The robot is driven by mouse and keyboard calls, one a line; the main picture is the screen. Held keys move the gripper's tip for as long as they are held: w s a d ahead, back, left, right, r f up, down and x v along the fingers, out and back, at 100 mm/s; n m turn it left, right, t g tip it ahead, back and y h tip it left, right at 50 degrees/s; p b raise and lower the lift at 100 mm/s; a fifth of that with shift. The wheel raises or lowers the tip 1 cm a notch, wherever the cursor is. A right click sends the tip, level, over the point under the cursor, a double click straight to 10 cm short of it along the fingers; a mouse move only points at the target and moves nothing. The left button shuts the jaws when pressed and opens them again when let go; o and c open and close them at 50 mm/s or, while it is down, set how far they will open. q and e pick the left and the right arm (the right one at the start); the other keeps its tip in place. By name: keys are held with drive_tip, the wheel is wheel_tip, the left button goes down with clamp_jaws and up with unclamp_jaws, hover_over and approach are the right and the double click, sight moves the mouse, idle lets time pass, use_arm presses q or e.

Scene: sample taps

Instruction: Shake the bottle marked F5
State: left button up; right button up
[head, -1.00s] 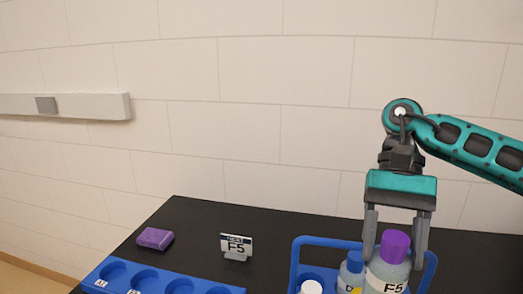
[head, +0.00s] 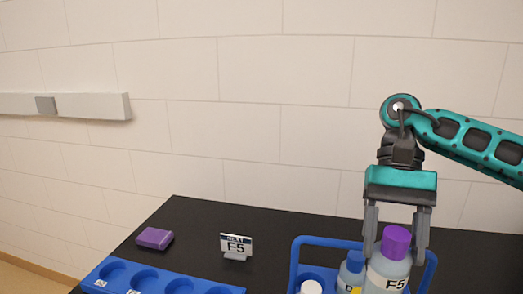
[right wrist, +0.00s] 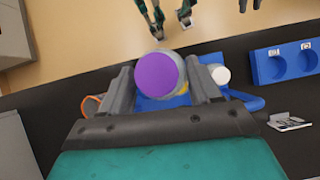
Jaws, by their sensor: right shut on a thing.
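The bottle marked F5 (head: 388,274) has a pale body, a white label and a purple cap. It stands upright at the right side of the blue carrier (head: 297,247), its lower part cut off by the picture edge. My right gripper (head: 396,250) points down and is shut on this bottle, one finger on each side. In the right wrist view the purple cap (right wrist: 160,75) shows between the fingers. A small sign (head: 236,246) on the table reads F5. My left gripper does not show in the head view.
A blue-capped bottle (head: 352,268) stands close left of the F5 bottle, and a white cap (head: 311,287) is further left in the carrier. A blue rack (head: 134,287) with round wells lies front left. A purple block (head: 155,238) lies behind it.

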drive_tip(key=shift+w+f, duration=0.1)
drive_tip(key=shift+f, duration=0.05)
wheel_tip(320, 180, up, 6)
drive_tip(key=shift+r, duration=0.15)
drive_tip(key=shift+s+a+r, duration=0.15)
drive_tip(key=shift+s+r, duration=0.05)
drive_tip(key=shift+s, duration=0.05)
drive_tip(key=shift+w+f, duration=0.1)
drive_tip(key=shift+f, duration=3.5)
drive_tip(key=shift+w+d+f, duration=0.1)
drive_tip(key=shift+d, duration=0.1)
drive_tip(key=shift+a, duration=0.1)
